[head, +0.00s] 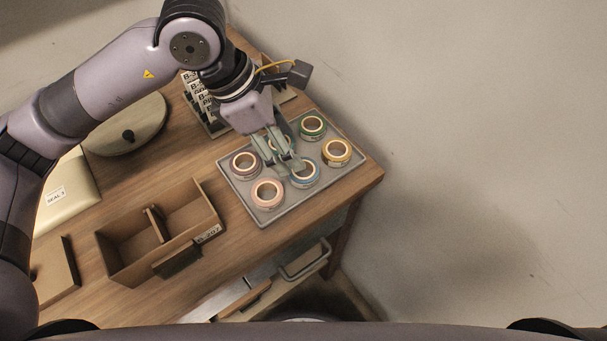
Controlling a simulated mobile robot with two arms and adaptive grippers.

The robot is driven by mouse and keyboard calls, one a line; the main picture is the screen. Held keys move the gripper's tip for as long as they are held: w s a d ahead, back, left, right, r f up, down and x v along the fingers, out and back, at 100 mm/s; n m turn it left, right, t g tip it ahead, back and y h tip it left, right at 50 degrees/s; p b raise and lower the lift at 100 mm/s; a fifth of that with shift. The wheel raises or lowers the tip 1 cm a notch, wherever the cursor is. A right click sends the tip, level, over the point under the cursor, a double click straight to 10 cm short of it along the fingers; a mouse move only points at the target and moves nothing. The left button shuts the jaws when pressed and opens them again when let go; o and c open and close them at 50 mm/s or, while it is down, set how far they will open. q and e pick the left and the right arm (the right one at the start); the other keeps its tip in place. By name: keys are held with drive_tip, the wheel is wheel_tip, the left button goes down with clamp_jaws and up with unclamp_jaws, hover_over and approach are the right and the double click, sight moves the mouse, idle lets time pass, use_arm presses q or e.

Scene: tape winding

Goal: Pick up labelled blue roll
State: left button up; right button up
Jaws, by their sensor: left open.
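The blue roll (306,178) lies in the grey tray (268,215) on the wooden table, in the front middle of the group; a small pale label shows on its side, too small to read. My left gripper (290,168) is open, with its fingers pointing down right over the tray beside and above the blue roll. The fingers cover part of its upper left rim, and I cannot tell whether they touch it. My right gripper is not in view.
Other rolls in the tray are purple (245,172), pink (267,204), yellow (337,161) and green (313,134); one behind the fingers is mostly hidden. A divided cardboard box (128,251) stands front left. A label rack (192,100) stands behind. An open drawer (262,297) juts out below.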

use_arm(q)
drive_tip(key=x, duration=0.2)
drive_tip(key=shift+d+f, duration=0.2)
drive_tip(key=shift+f, duration=0.15)
drive_tip(key=b+x, duration=0.2)
drive_tip(key=x, duration=0.3)
drive_tip(key=shift+a+f, duration=0.15)
drive_tip(key=shift+f, duration=0.05)
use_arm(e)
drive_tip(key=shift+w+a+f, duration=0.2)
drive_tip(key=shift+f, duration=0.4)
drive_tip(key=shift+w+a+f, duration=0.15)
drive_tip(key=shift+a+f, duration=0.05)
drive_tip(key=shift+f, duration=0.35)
use_arm(q)
drive_tip(key=shift+c, duration=0.5)
drive_tip(key=c, duration=0.5)
drive_tip(key=shift+c, duration=0.5)
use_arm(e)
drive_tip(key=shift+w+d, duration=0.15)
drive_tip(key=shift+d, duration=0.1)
use_arm(q)
drive_tip(key=shift+r, duration=0.15)
